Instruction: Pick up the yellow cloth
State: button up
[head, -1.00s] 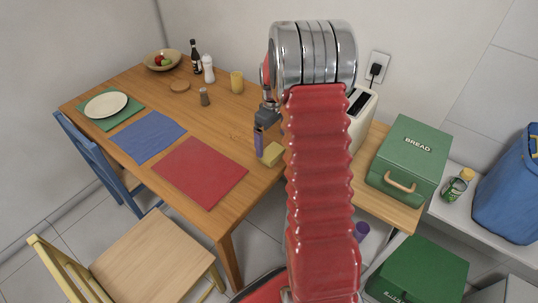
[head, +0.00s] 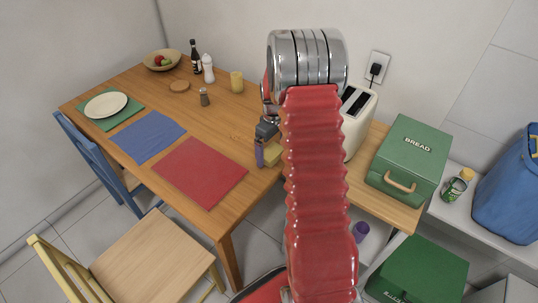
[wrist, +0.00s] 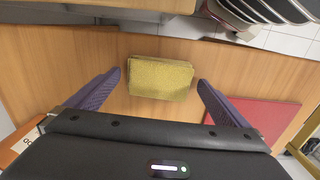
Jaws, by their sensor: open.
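The yellow cloth (wrist: 160,78) is a small folded block lying on the wooden table, near the table edge. In the wrist view it sits a little ahead of my fingertips and between their lines, with bare table around it. My gripper (wrist: 160,80) is open, with one purple finger to each side of the cloth and a gap on both sides. In the head view the cloth (head: 273,154) shows just right of the purple finger of my gripper (head: 262,154), partly hidden by my arm. I cannot tell how high the fingertips are above the table.
A red placemat (head: 201,171) lies to the left of the cloth. A blue placemat (head: 148,136), a pepper mill (head: 204,97) and a yellow cup (head: 237,82) are farther off. A toaster (head: 357,122) and a green bread box (head: 408,160) stand right of my arm.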

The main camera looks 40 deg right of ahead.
jog(key=shift+c, duration=0.5)
jog(key=c, duration=1)
